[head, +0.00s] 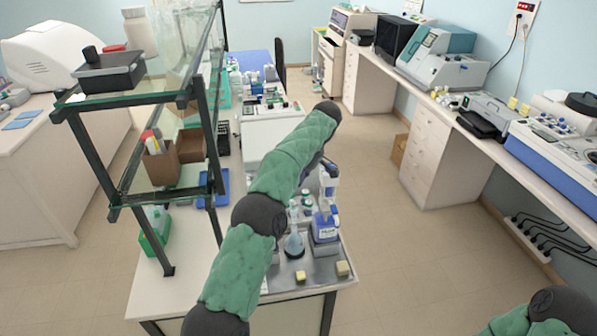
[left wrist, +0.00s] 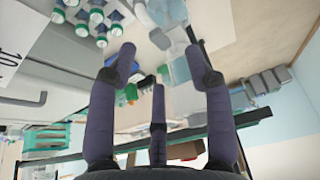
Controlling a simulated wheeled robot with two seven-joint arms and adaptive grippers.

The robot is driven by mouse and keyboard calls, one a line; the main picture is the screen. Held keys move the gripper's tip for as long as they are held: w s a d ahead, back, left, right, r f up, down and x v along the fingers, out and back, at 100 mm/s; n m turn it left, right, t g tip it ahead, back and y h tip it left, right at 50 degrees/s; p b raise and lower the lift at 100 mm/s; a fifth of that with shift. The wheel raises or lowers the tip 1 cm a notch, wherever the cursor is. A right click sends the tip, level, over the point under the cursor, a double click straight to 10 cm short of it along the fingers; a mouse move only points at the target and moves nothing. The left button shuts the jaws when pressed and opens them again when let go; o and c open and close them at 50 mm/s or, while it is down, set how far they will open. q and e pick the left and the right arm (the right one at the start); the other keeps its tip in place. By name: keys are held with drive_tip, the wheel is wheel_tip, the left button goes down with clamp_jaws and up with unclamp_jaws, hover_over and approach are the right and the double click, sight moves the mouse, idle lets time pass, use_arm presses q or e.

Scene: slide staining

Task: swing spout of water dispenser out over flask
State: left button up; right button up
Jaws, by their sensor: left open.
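The water dispenser (head: 325,226), white above with a blue lower part, stands on the bench's metal tray in the head view. Its spout is too small to make out. A flask (head: 294,245) with pale blue contents stands just left of it, partly beside my arm. My left arm reaches over the bench, and its forearm mostly hides the left gripper in the head view. In the left wrist view my left gripper (left wrist: 160,58) is open, its fingers spread with nothing between them. A pale translucent body (left wrist: 167,12) lies beyond the fingers; I cannot tell what it is. My right gripper is out of view.
Small bottles with teal caps (left wrist: 97,18) show in the left wrist view. The metal tray (head: 318,276) holds two small yellowish blocks. A glass shelf rack (head: 150,92) stands left of my arm. Open floor lies to the right.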

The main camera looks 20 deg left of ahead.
use_arm(q)
drive_tip(key=shift+v, duration=2.25)
